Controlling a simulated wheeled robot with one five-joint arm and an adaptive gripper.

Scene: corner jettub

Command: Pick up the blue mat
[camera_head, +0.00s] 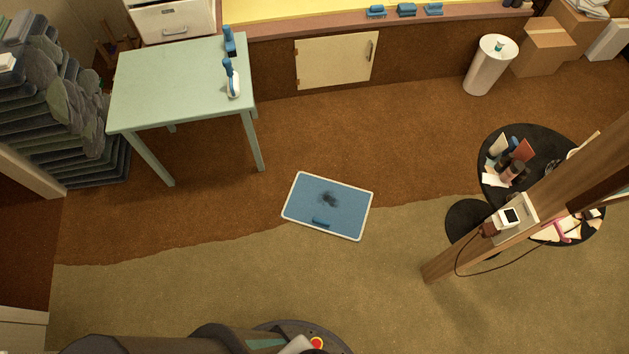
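The blue mat (345,211) lies flat on the floor near the middle of the view. It is a rectangle with a pale border, turned slightly clockwise. A dark blotch (329,198) shows near its centre, and a small darker blue item (321,222) lies near its front edge. The mat straddles the brown floor and the tan carpet. Parts of my own body show along the bottom edge, apart from the mat. My gripper cannot be made out in this view.
A wooden post (520,210) and a round black table (535,140) stand at right. A white bin (490,65) is behind. The tan carpet (200,290) in front of the mat is clear.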

